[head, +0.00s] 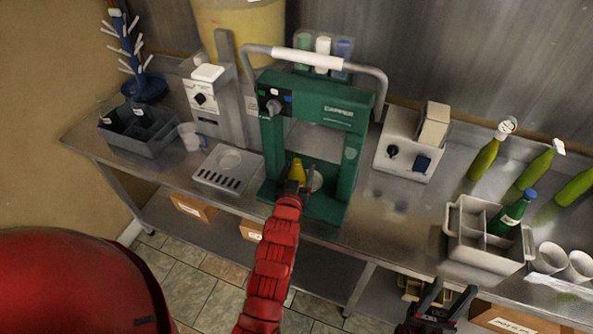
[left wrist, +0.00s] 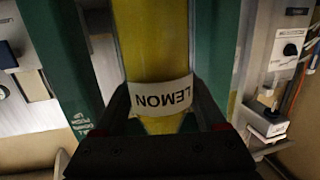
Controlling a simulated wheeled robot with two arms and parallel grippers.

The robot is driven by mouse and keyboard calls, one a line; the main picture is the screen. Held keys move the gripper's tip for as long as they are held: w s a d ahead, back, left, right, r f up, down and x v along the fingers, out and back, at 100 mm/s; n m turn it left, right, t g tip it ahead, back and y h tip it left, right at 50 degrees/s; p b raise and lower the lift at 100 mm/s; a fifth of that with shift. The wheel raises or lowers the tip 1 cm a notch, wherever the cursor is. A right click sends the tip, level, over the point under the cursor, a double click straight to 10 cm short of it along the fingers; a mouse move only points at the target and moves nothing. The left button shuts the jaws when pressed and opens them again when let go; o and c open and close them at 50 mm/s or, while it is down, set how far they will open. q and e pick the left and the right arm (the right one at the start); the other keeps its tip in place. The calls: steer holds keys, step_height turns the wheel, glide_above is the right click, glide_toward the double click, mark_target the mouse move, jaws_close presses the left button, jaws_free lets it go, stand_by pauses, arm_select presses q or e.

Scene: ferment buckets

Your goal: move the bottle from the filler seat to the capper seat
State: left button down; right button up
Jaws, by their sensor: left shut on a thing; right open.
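The yellow bottle (head: 297,172) is inside the green capper frame (head: 318,108), at the left of the opening. In the left wrist view the bottle (left wrist: 150,45) has a white LEMON label that reads upside down. My left gripper (head: 294,187) is shut on the bottle, with a finger on each side of the label. A pale round capper seat (head: 315,181) shows just right of the bottle; whether the bottle's base touches it is hidden. The filler (head: 207,95) stands to the left, and its tray with the round seat (head: 229,160) is empty. My right gripper (head: 452,297) is open and empty at the lower right.
Left are a grey bin (head: 139,133), a measuring jug (head: 190,136) and a blue bottle tree (head: 145,88). Right are a white control box (head: 408,145), a grey crate (head: 484,244) with a green bottle, white cups (head: 550,257) and several lying green bottles. The counter before the control box is clear.

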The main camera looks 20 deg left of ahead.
arm_select(q)
steer(key=w+b, duration=0.5)
steer(key=w, duration=0.6)
steer(key=shift+d+f+b, duration=0.15)
steer(key=shift+f+b, duration=0.15)
steer(key=shift+b, duration=0.05)
stand_by(0.3)
steer(key=shift+f+b, duration=0.15)
steer(key=shift+b, duration=0.35)
steer(key=shift+f, duration=0.15)
steer(key=shift+f+b, duration=0.15)
steer(key=shift+b, duration=0.35)
steer(key=shift+f, duration=0.1)
stand_by(0.4)
